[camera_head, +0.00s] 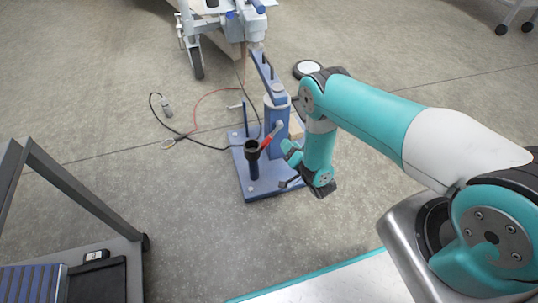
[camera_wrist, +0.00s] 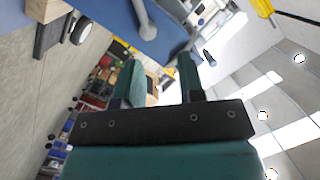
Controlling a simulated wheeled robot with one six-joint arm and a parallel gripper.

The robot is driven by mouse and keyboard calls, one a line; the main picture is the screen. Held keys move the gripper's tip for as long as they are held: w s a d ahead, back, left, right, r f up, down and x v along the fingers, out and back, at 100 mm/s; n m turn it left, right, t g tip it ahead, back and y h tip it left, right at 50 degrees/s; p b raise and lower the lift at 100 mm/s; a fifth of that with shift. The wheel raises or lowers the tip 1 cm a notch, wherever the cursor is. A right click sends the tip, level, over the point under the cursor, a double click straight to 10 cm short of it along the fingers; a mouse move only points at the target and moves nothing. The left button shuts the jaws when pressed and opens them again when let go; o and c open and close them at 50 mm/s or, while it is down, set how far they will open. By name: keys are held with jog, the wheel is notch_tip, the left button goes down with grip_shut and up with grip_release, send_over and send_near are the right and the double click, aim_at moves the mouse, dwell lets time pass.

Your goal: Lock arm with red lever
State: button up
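The red lever (camera_head: 271,134) stands tilted on the blue stand (camera_head: 276,132), just above and right of a black cup-shaped holder (camera_head: 252,150). A blue arm (camera_head: 268,75) reaches from the top of the stand toward the trailer. My gripper (camera_head: 287,163) is beside the stand, a little below and right of the red lever and apart from it in the picture. In the wrist view my gripper (camera_wrist: 160,68) has its two teal fingers spread, with nothing between them. A grey rod (camera_wrist: 145,18) on a blue part lies beyond the fingertips; I cannot make out the red lever there.
The trailer frame (camera_head: 225,20) with a wheel (camera_head: 196,62) is at the top. A cable and a small tool (camera_head: 167,106) lie on the floor left of the stand. A dark cart (camera_head: 100,265) is at the lower left. Floor between cart and stand is clear.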

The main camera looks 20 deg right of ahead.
jog(key=s+f+t+y+b, duration=0.1)
jog(key=s+f+y+b, duration=0.15)
jog(key=s+f, duration=0.45)
jog(key=b, duration=1.3)
send_near(268, 140)
jog(key=shift+h, duration=0.35)
jog(key=x, duration=0.7)
jog(key=shift+a+f, duration=0.15)
jog(key=shift+a, duration=0.15)
jog(key=shift+w+a+b, duration=0.1)
jog(key=shift+w+b, duration=0.15)
jog(key=shift+b, duration=0.5)
jog(key=shift+w+a+b, duration=0.1)
jog(key=shift+w+b, duration=0.45)
jog(key=shift+b, duration=0.2)
jog(key=shift+w+r, duration=0.2)
jog(key=shift+r, duration=0.25)
